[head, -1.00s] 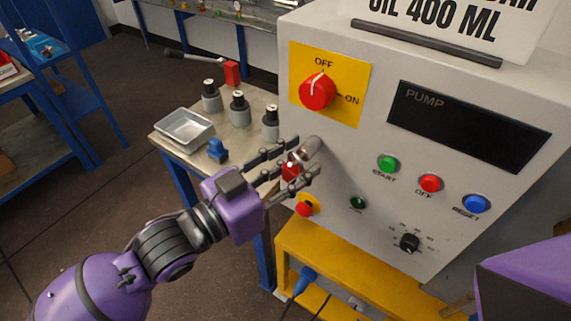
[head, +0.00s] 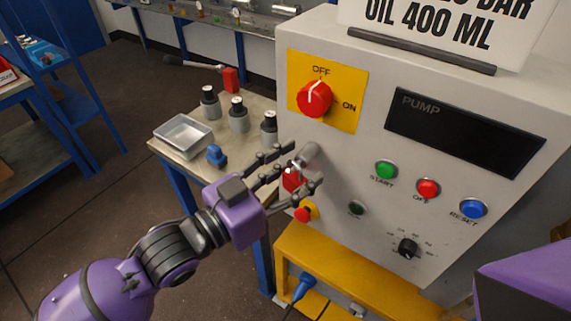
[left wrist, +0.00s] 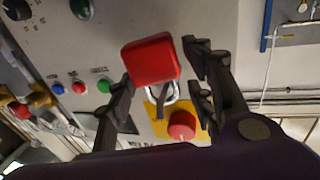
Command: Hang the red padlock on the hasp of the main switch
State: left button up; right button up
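The red padlock (head: 292,178) is between the spread fingers of my left gripper (head: 306,166), low in front of the machine's grey panel. In the left wrist view the padlock (left wrist: 150,58) has its steel shackle towards the main switch (left wrist: 182,126). Gaps show between the fingers and the padlock body, so the gripper looks open around it. The main switch (head: 314,98) is a red knob on a yellow plate. My right gripper is out of view.
The panel has a black pump display (head: 465,130), green, red and blue buttons, and a red emergency stop (head: 306,212) just below the gripper. Left of it, a bench carries a metal tray (head: 184,136), several grey bottles and a blue padlock-like piece (head: 216,154).

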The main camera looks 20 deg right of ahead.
pick_arm(q)
jog(key=shift+o, duration=0.2)
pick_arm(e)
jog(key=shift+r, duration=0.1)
pick_arm(q)
jog(key=v, duration=1.2)
jog(key=w+a+f+t+y, duration=0.4)
jog(key=w+f, duration=0.3)
jog(key=a+f+n+t+y+p, duration=0.1)
jog(key=a+f+n+y+p, duration=0.1)
jog(key=a+f+n+y, duration=0.55)
jog(key=s+a+f+n+g+y+p, duration=0.1)
jog(key=s+a+f, duration=0.4)
jog(key=s+f, duration=0.5)
jog(key=s+a+f+n+g+y+p, duration=0.1)
jog(key=s+a+f+n+g+y, duration=0.1)
jog(key=s+a+f, duration=0.4)
jog(key=s+f+n+y, duration=0.1)
jog(key=s+f+n, duration=0.1)
jog(key=s+f, duration=0.3)
jog(key=shift+s+f+y, duration=0.3)
jog(key=shift+s+y, duration=0.05)
jog(key=shift+s, duration=1.2)
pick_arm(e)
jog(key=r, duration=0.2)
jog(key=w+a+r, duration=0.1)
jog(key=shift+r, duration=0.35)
